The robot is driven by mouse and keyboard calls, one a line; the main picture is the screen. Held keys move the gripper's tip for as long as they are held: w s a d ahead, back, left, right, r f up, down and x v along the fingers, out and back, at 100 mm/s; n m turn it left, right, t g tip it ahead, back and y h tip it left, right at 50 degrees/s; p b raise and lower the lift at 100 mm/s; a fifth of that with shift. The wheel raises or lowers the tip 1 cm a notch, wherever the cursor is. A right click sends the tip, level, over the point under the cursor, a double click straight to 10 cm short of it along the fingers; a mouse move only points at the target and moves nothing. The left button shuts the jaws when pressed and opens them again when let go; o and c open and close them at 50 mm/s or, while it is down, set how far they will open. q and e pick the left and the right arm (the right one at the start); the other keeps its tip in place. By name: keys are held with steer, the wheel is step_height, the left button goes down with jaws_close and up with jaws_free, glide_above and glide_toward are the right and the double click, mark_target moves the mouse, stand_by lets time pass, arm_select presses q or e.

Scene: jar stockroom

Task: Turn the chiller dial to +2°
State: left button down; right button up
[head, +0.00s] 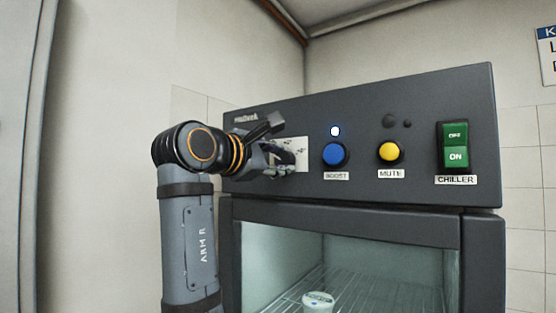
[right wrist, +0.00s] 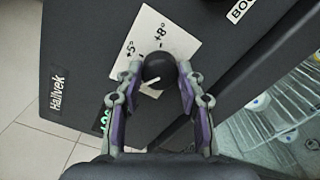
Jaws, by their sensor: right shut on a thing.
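The chiller dial (right wrist: 160,68) is a round black knob on a white scale plate (right wrist: 150,32), which also shows in the head view (head: 301,150). My right gripper (right wrist: 161,74) is shut on the dial, one finger on each side. The plate reads +5° and +8°. In the head view my right gripper (head: 284,160) hides the dial. My left gripper is not in view.
Right of the dial are the blue BOOST button (head: 334,154) with a lit lamp, the yellow MUTE button (head: 389,152) and the green CHILLER switch (head: 455,146). Below is the glass-fronted cabinet, with a white-lidded jar (head: 318,301) on its wire shelf.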

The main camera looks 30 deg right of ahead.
stand_by(0.3)
steer(key=o, duration=1.2)
steer(key=shift+c, duration=0.2)
